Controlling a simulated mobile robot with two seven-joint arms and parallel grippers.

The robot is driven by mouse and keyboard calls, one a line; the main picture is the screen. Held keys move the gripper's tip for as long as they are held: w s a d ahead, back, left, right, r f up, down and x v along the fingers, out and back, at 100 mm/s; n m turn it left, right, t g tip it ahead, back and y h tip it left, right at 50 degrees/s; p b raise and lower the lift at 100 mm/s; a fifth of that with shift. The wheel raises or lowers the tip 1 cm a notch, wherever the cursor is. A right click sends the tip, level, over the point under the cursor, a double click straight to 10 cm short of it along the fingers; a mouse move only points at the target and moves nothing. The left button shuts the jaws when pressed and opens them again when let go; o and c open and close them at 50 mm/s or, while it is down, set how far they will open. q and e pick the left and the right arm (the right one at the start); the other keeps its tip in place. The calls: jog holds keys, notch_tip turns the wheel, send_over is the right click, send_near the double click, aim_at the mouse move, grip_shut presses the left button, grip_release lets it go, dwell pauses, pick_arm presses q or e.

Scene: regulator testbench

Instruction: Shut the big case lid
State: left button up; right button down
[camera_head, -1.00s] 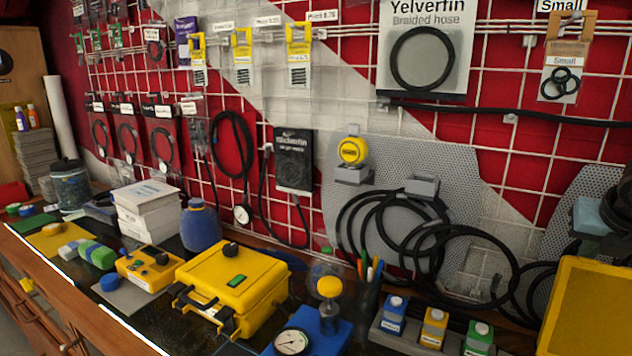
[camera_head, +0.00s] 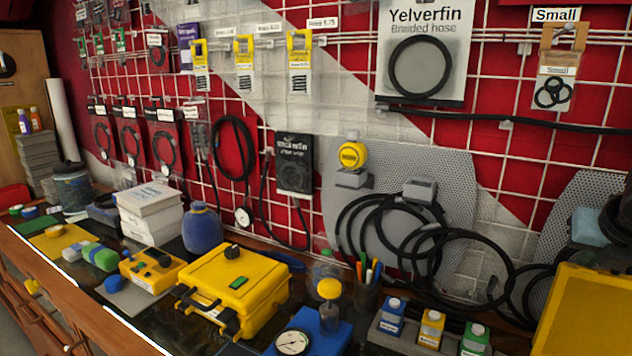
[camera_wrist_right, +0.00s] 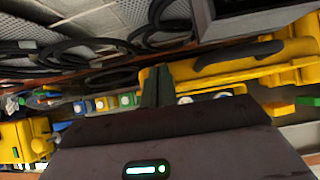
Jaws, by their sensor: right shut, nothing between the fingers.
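The big yellow case (camera_head: 585,312) is cut off by the right edge of the head view. What shows there is a broad, raised yellow panel, apparently its lid. In the right wrist view, a yellow case part (camera_wrist_right: 215,82) with a dark handle-like strip lies just beyond my right gripper (camera_wrist_right: 157,85). Its fingers are shut and empty, pointing at that yellow part; I cannot tell whether they touch it. In the head view, only a dark part, probably of my right arm, shows at the right edge. My left gripper is not in view.
A smaller yellow case (camera_head: 232,285), closed, sits mid-bench. Next to it are a blue block with a gauge (camera_head: 292,342), a pen cup (camera_head: 367,292) and a grey tray of small bottles (camera_head: 385,343). Coiled black hoses (camera_head: 455,285) hang behind on the wall grid.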

aim_at(589, 276)
jog(key=f, duration=0.1)
jog(key=s+f, duration=0.2)
jog(key=shift+a+g, duration=0.35)
jog(key=shift+g, duration=0.05)
jog(key=shift+w+f, duration=0.1)
jog(key=shift+w, duration=0.15)
jog(key=shift+a+r+p, duration=0.1)
jog(key=shift+r+p, duration=0.1)
jog(key=shift+p, duration=0.1)
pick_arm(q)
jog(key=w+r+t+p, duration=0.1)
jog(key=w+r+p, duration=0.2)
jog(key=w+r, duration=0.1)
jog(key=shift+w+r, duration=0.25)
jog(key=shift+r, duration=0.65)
pick_arm(e)
jog(key=s+a, duration=0.6)
jog(key=s, duration=0.5)
jog(key=shift+r, duration=0.3)
jog(key=shift+s, duration=0.1)
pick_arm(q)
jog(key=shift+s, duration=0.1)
